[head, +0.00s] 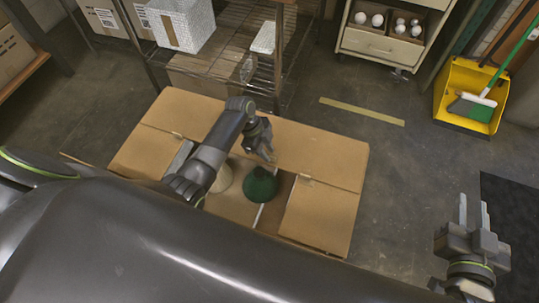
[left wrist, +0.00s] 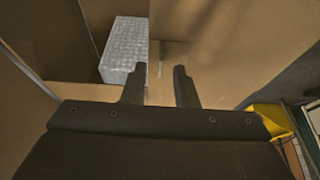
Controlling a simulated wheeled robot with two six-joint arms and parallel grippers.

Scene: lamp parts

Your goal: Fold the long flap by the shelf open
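A cardboard box (head: 318,218) stands on the floor in the head view. Its long flap by the shelf (head: 315,152) looks flat along the far side. A dark green lamp part (head: 260,186) and a pale part (head: 222,178) show in the opening. My left gripper (head: 262,150) is above the box, over the flap's near edge; I cannot tell if it touches. In the left wrist view its fingers (left wrist: 157,82) are apart, with a cardboard panel (left wrist: 225,50) beyond them. My right gripper (head: 474,213) is open and empty, right of the box. My left arm hides part of the box.
A wire shelf (head: 225,50) stands just behind the box, with a bubble-wrapped parcel (head: 180,22) on it. A drawer cabinet (head: 385,45) with bulbs is at the back. A yellow dustpan (head: 465,85) stands at right.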

